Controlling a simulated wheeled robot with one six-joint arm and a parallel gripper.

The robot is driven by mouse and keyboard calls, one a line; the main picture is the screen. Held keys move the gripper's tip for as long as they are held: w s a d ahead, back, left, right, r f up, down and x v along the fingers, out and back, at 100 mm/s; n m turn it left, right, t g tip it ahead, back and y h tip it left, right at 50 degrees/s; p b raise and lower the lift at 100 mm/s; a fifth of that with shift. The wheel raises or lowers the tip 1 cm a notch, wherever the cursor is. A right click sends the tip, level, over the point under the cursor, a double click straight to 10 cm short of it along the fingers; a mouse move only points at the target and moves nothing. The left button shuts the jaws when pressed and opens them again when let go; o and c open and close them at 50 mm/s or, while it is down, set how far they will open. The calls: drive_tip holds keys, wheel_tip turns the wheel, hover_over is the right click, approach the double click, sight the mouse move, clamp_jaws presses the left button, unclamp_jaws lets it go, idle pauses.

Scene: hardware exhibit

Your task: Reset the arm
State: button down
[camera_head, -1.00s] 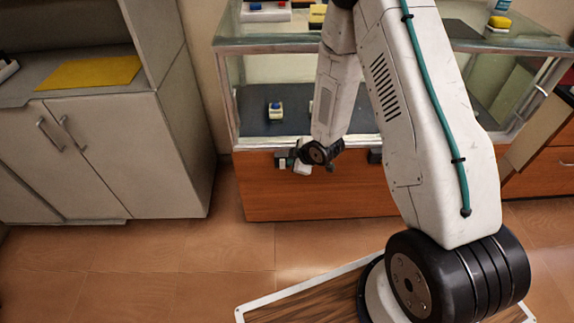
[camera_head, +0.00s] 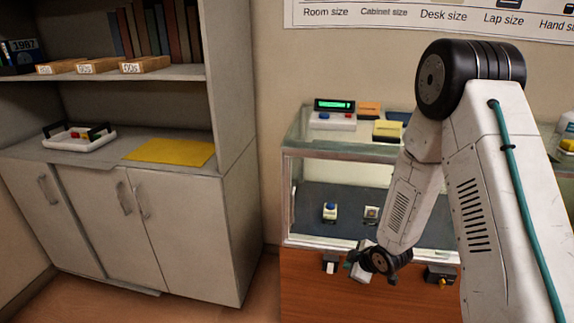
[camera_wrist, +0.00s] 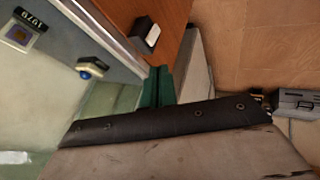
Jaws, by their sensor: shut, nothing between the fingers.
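My white arm (camera_head: 478,170) with a black elbow joint and a teal cable fills the right of the head view. It bends down to my gripper (camera_head: 356,264), small in that view, in front of the lower front edge of the glass display case (camera_head: 360,244). My gripper is shut with nothing held. In the wrist view its teal finger part (camera_wrist: 155,88) shows beyond a dark bar of my own.
The case holds a small blue-topped block (camera_head: 330,211) and has a device with a green screen (camera_head: 334,106) on top. At left, a grey cabinet (camera_head: 190,235) bears a yellow mat (camera_head: 170,151) and a white tray (camera_head: 80,142). Bare floor shows at lower left.

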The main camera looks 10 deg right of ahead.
drive_tip(key=s+d+r+m+g+h, duration=0.2)
drive_tip(key=s+d+r+m+g, duration=0.1)
drive_tip(key=s, duration=0.2)
drive_tip(key=s+d+r+m+g+h, duration=0.2)
drive_tip(key=s+m+g, duration=0.1)
drive_tip(key=s, duration=0.3)
drive_tip(key=s+a+r+m, duration=0.2)
drive_tip(key=s+r, duration=0.5)
drive_tip(key=r, duration=0.3)
drive_tip(key=s+a+r+m, duration=0.1)
drive_tip(key=s+r+m, duration=0.1)
drive_tip(key=s+r, duration=0.5)
drive_tip(key=s+a+r+m+y, duration=0.1)
drive_tip(key=s+r, duration=0.6)
drive_tip(key=r, duration=0.8)
drive_tip(key=shift+a+m, duration=0.8)
